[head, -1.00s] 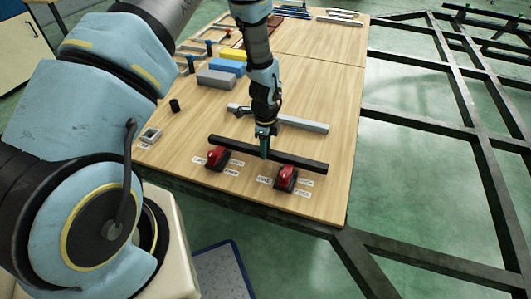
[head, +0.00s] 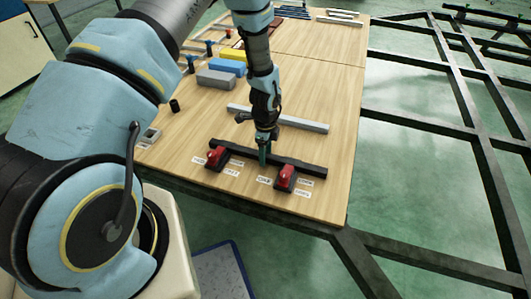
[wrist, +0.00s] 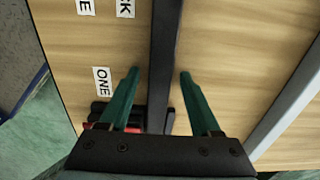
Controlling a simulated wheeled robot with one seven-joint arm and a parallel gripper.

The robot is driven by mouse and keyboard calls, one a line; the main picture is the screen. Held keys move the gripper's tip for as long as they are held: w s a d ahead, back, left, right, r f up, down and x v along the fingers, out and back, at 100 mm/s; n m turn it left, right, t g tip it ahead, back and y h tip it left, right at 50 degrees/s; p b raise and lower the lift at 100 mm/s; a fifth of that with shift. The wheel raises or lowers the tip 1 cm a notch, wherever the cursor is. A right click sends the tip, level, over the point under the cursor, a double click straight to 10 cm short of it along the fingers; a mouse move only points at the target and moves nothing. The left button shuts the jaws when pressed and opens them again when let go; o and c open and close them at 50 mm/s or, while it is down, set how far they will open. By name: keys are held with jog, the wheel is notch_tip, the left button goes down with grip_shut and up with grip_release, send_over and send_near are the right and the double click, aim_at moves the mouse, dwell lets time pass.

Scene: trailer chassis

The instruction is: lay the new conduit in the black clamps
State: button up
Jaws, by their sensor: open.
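A long black conduit (head: 309,166) lies across the two black clamps, just behind their red levers in the head view. The left clamp (head: 215,156) and the right clamp (head: 286,178) stand near the front edge of the table. My gripper (head: 264,153) is over the conduit between the clamps. In the wrist view my gripper (wrist: 160,90) is open, one finger on each side of the conduit (wrist: 166,50), with gaps visible. Part of a clamp shows behind the left finger. How fully the conduit sits in the clamps is hard to tell.
A grey bar (head: 303,124) lies on the wooden table (head: 320,95) behind the clamps. White labels lie around the clamps. Blue, grey and yellow blocks (head: 216,78) stand farther back. A dark metal frame (head: 460,85) runs along the right.

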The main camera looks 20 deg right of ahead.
notch_tip(320, 180, up, 12)
jog(key=w+a+r+n, duration=0.4)
jog(key=a+r+n, duration=0.2)
jog(key=a+r, duration=0.25)
jog(key=s+a+r+n, duration=0.2)
jog(key=a+r+n, duration=0.2)
jog(key=a+n, duration=0.2)
jog(key=s+a+r+n+t, duration=0.1)
jog(key=s+a+r+n, duration=0.1)
jog(key=a+r+n, duration=0.2)
jog(key=s+a+r+n, duration=0.3)
jog(key=a+n, duration=0.6)
jog(key=a, duration=0.3)
jog(key=shift+a+r+n+t+p, duration=0.3)
jog(key=shift+a+r+p, duration=0.1)
jog(key=shift+r, duration=0.15)
notch_tip(320, 180, up, 16)
jog(key=p, duration=1.5)
jog(key=shift+f, duration=0.25)
